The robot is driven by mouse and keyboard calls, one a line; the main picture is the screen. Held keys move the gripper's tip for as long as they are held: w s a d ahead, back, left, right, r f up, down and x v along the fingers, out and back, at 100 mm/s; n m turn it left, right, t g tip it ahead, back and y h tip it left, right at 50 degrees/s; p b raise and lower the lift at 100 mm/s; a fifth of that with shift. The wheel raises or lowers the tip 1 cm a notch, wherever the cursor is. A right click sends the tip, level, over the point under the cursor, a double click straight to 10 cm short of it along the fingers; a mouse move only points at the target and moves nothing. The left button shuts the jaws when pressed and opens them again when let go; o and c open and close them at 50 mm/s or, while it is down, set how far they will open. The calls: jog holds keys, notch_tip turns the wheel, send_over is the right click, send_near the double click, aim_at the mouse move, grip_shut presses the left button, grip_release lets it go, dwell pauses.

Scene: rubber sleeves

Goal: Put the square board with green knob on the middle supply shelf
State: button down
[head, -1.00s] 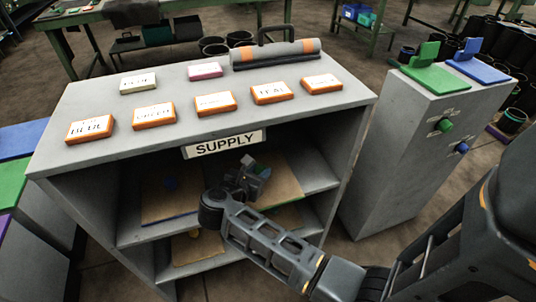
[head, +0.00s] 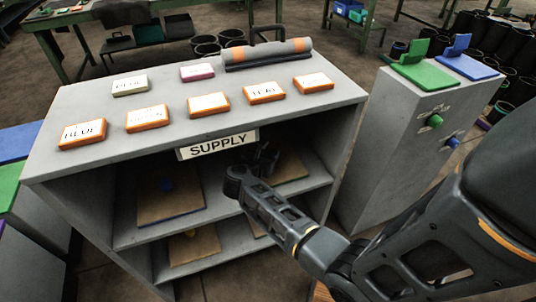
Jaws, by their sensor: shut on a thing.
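The grey supply unit (head: 72,108) stands in front of me with a SUPPLY sign on its front edge. My gripper (head: 266,158) reaches into its upper opening, just right of the sign, and is shut on the square board's knob. The tan board (head: 292,168) shows behind and to the right of the gripper, over the right half of the middle shelf (head: 222,203). Its green knob is hidden by the gripper. I cannot tell whether the board touches the shelf. A tan board with a blue knob (head: 152,208) lies on the left of the same shelf.
A yellow-knobbed board (head: 205,246) and a partly hidden board (head: 257,228) are on the lower shelf. Labelled blocks (head: 209,103) and a grey roll (head: 268,54) lie on top. A grey pedestal (head: 385,150) with green and blue knobs stands close on the right.

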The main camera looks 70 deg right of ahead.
jog(key=c, duration=0.7)
grip_release()
